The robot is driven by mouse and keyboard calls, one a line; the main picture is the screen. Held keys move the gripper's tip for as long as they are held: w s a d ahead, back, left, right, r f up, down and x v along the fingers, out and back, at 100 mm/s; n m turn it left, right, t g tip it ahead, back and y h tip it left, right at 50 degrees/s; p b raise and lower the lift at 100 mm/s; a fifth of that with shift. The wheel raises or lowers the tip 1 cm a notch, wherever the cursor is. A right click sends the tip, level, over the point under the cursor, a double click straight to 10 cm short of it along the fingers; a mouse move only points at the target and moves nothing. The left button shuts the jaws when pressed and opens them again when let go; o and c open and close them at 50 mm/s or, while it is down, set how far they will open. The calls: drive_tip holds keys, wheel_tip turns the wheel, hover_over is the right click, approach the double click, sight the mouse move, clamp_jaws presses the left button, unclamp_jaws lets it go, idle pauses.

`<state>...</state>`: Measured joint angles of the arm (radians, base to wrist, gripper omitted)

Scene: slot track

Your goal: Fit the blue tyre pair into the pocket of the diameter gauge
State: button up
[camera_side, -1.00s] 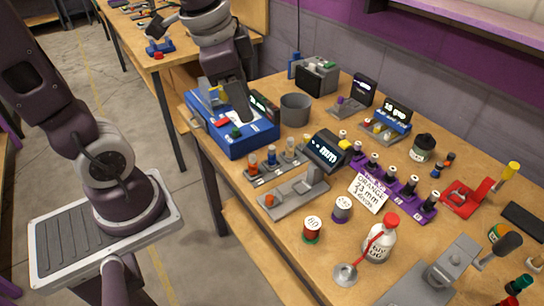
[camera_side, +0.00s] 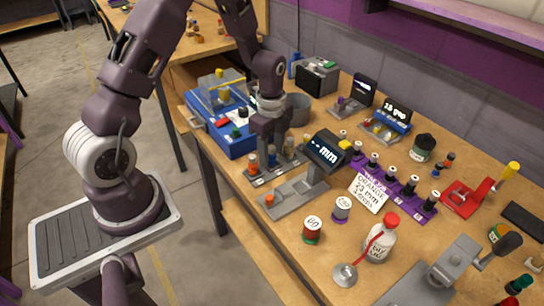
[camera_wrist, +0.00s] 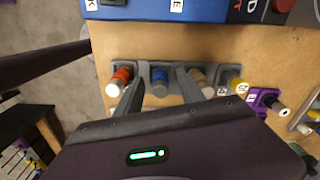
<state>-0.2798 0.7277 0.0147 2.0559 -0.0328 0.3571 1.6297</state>
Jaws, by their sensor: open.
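The blue tyre pair (camera_wrist: 159,78) stands in a grey rack (camera_wrist: 140,69) between an orange-red pair (camera_wrist: 122,76) and a tan pair (camera_wrist: 197,78). My gripper (camera_wrist: 158,92) is open, pointing down over the rack. In the wrist view its fingers lie on either side of the blue pair, with no visible grip; contact cannot be told. In the side view my gripper (camera_side: 272,148) partly hides the rack. The diameter gauge (camera_side: 295,194) is a long grey base with a display (camera_side: 326,152) reading "-- mm" and an orange piece at its near left end. Its pocket is not clearly visible.
A blue box (camera_side: 235,140) and a grey cup (camera_side: 298,108) stand behind the rack. A purple rack (camera_side: 395,183) and a card (camera_side: 368,193) reading "ORANGE 23 mm" are right of the gauge. Cans and a white bottle (camera_side: 380,240) stand in front.

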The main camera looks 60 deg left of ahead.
sight(272, 147)
clamp_jaws()
wheel_tip(272, 147, up, 10)
drive_tip(key=shift+d+f, duration=0.15)
drive_tip(key=shift+f, duration=0.05)
drive_tip(key=w+d+r+m, duration=0.1)
drive_tip(key=d+m, duration=0.9)
drive_tip(key=m, duration=0.6)
drive_tip(key=f, duration=0.3)
drive_tip(key=d+f+m, duration=0.1)
drive_tip(key=f, duration=0.2)
drive_tip(key=f+m, duration=0.1)
drive_tip(key=f, duration=0.2)
drive_tip(key=shift+w+d+f, duration=0.1)
drive_tip(key=shift+d+f, duration=0.1)
drive_tip(key=shift+f, duration=0.15)
